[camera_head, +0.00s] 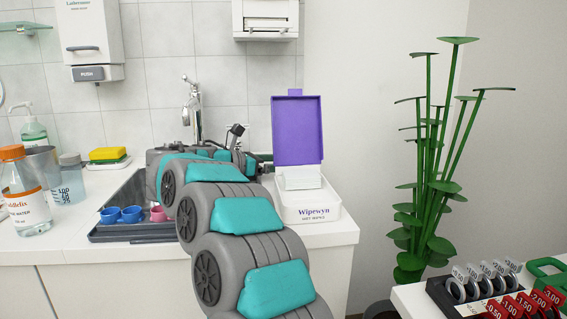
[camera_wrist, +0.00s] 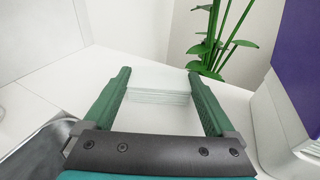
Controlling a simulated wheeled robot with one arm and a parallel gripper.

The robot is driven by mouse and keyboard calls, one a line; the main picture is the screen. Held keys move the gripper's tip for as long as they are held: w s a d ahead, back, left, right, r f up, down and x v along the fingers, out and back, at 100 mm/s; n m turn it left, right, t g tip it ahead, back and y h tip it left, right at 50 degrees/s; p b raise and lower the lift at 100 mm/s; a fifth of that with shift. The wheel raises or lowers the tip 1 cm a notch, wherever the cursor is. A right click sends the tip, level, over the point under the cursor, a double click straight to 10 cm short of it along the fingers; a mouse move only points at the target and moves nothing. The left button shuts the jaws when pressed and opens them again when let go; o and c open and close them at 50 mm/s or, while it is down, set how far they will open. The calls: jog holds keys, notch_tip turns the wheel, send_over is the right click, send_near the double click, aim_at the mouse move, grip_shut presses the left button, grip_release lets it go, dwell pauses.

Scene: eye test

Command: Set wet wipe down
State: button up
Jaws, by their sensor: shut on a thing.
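The wet wipe (camera_wrist: 158,84), a pale, flat folded stack, sits between the two green fingers of my gripper (camera_wrist: 158,78) in the wrist view. The fingers are shut on its sides. The white counter is beneath it; I cannot tell whether the wipe touches it. In the head view my gripper is behind the open wipes box (camera_head: 306,213) and its purple lid (camera_head: 297,130), mostly hidden, and the held wipe does not show. A pale block (camera_head: 300,178) stands up at the box's opening. In the wrist view the box (camera_wrist: 283,125) is close on the right.
The faucet (camera_head: 193,105) is behind my arm. Bottles (camera_head: 27,200) and a sponge (camera_head: 108,154) stand at the left. A plant (camera_head: 432,180) stands beyond the counter's right end.

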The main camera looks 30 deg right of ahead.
jog(key=o, duration=1)
jog(key=shift+c, duration=0.2)
jog(key=shift+r, duration=0.1)
jog(key=a+r, duration=0.1)
jog(key=a, duration=1.1)
jog(key=shift+w+r, duration=0.35)
